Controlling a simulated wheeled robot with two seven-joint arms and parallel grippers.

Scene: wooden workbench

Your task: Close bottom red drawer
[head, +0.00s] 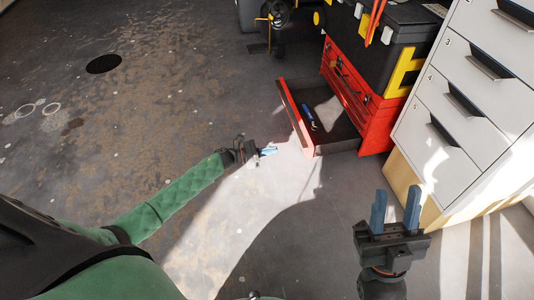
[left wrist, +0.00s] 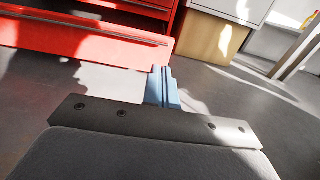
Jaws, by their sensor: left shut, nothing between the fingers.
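The bottom red drawer (head: 297,118) is pulled well out of the red tool chest (head: 352,85) in the head view. A dark tool with a blue handle (head: 309,116) lies inside it. My left gripper (head: 268,151) is shut and empty, low in front of the drawer's front panel, apart from it. In the left wrist view the shut blue fingers (left wrist: 161,85) point toward the lower edge of the red drawer front (left wrist: 85,36), with a gap between. My right gripper (head: 396,208) is open and empty, in front of the white cabinet at the lower right.
A white cabinet (head: 470,90) with numbered drawers stands right of the tool chest on a pale wooden base (head: 402,178). A black and yellow toolbox (head: 372,55) sits on the chest. Dark wheeled equipment (head: 279,18) stands behind. The floor (head: 150,110) to the left is clear.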

